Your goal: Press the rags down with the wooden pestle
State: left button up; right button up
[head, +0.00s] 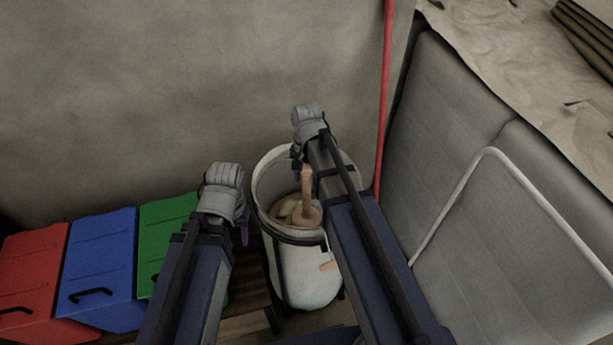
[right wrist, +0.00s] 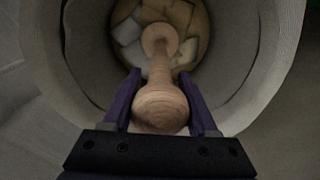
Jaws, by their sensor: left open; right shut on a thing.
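A wooden pestle (head: 306,190) stands nearly upright inside a white bucket (head: 303,277). My right gripper (head: 299,168) is shut on the pestle's upper part, over the bucket. The right wrist view shows the pestle (right wrist: 160,100) between the purple fingers of my right gripper (right wrist: 162,98), its round foot down among the rags. The pale rags (right wrist: 178,14) lie at the bottom of the bucket; they also show in the head view (head: 285,209), partly hidden by the pestle. Whether the foot presses on them is hard to tell. My left gripper (head: 243,230) is open and empty, left of the bucket.
Red (head: 32,275), blue (head: 103,262) and green (head: 165,228) bins stand at the left. A grey seat with a white rail (head: 452,205) is at the right. A red pipe (head: 384,100) runs down the wall behind the bucket.

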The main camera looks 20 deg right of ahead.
jog(key=shift+f+b, duration=1.5)
jog(key=shift+f, duration=0.15)
jog(key=shift+r, duration=0.2)
notch_tip(320, 180, up, 30)
jog(key=p, duration=3.1)
send_over(307, 184)
jog(key=w, duration=0.1)
jog(key=shift+w+d+r, duration=0.1)
jog(key=shift+w+r, duration=0.1)
jog(key=shift+f, duration=0.1)
